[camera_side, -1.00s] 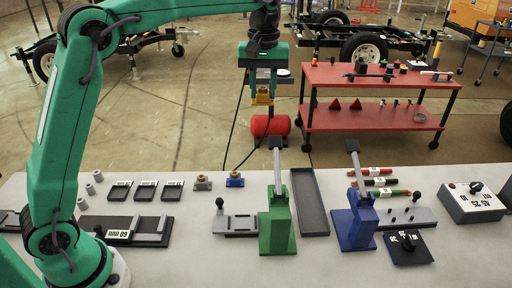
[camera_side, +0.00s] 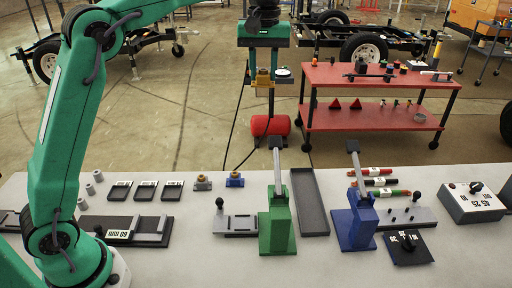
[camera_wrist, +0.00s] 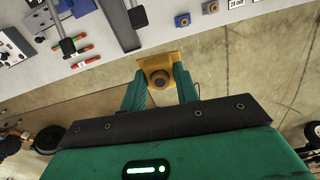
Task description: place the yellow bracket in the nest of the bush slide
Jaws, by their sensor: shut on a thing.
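The yellow bracket (camera_side: 263,79) is between the fingers of my gripper (camera_side: 264,82), held in the air beyond the far edge of the bench. In the wrist view the bracket (camera_wrist: 174,59) shows a flat yellow plate and a dark round centre, with a green finger of my gripper (camera_wrist: 160,88) on each side. A grey slide with a black knob (camera_side: 237,224) lies on the bench left of the green lever press. Another grey slide (camera_side: 420,217) lies right of the blue lever press. I cannot tell for sure which is the bush slide. Both look free of a bracket.
The green press (camera_side: 277,222) and blue press (camera_side: 354,222) stand upright with raised levers. A dark tray (camera_side: 309,203) lies between them. A red trolley (camera_side: 380,85) stands behind.

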